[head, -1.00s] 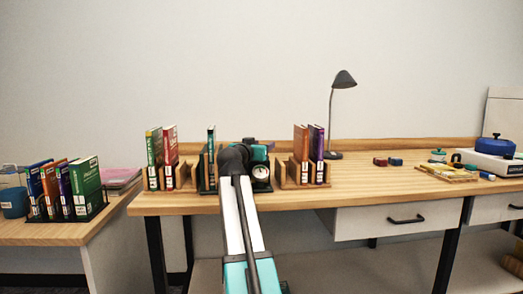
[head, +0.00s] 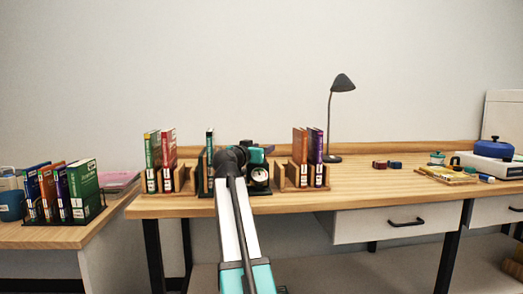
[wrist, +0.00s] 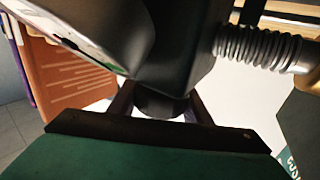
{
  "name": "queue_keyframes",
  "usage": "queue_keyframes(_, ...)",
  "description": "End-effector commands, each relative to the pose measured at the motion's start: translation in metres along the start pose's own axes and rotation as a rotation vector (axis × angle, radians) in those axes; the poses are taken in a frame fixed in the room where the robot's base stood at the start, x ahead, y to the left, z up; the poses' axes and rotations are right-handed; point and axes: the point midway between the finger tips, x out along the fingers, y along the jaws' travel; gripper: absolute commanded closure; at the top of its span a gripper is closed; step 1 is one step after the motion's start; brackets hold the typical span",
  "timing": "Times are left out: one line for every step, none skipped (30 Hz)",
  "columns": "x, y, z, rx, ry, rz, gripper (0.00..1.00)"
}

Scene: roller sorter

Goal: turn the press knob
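The press (head: 258,178) is a small teal and black machine with a round white dial, on the table between the book racks. My arm in front hides much of it. In the wrist view, the press's black housing (wrist: 170,45) fills the upper middle. A dark round knob (wrist: 162,102) sticks out below it. My gripper (wrist: 160,108) has one dark finger on each side of this knob, close to it. I cannot tell whether the fingers touch it. In the head view the fingertips are hidden behind my arm.
Wooden racks hold upright books left (head: 168,160) and right (head: 315,158) of the press. In the wrist view an orange book (wrist: 65,70) is at the left and a ribbed hose (wrist: 258,44) at the right. A lamp (head: 342,84) stands behind. The table right of it is partly clear.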

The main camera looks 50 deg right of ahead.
Motion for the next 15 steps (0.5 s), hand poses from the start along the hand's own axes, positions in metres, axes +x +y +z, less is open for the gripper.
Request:
queue_keyframes(-0.0018, -0.0035, -0.0039, 0.002, 0.007, -0.009, 0.49)
queue_keyframes(-0.0017, -0.0033, -0.0039, 0.002, 0.007, -0.008, 0.44)
queue_keyframes(-0.0015, -0.0029, -0.0036, 0.002, 0.006, -0.007, 0.38)
queue_keyframes(-0.0013, -0.0026, -0.0033, 0.001, 0.006, -0.007, 0.38)
queue_keyframes(-0.0012, -0.0024, -0.0029, 0.001, 0.005, -0.006, 0.38)
queue_keyframes(-0.0010, -0.0021, -0.0026, 0.001, 0.004, -0.005, 0.38)
queue_keyframes(-0.0009, -0.0019, -0.0024, 0.001, 0.004, -0.005, 0.38)
queue_keyframes(-0.0008, -0.0018, -0.0022, 0.001, 0.004, -0.004, 0.38)
queue_keyframes(-0.0008, -0.0015, -0.0020, 0.001, 0.003, -0.004, 0.38)
queue_keyframes(-0.0007, -0.0014, -0.0018, 0.001, 0.003, -0.004, 0.38)
queue_keyframes(-0.0006, -0.0013, -0.0017, 0.001, 0.003, -0.003, 0.38)
queue_keyframes(-0.0006, -0.0012, -0.0018, 0.000, 0.003, -0.003, 0.38)
queue_keyframes(-0.0005, -0.0011, -0.0021, 0.000, 0.003, -0.003, 0.38)
queue_keyframes(-0.0004, -0.0010, -0.0026, 0.000, 0.002, -0.003, 0.38)
queue_keyframes(-0.0004, -0.0011, -0.0037, 0.000, 0.002, -0.003, 0.38)
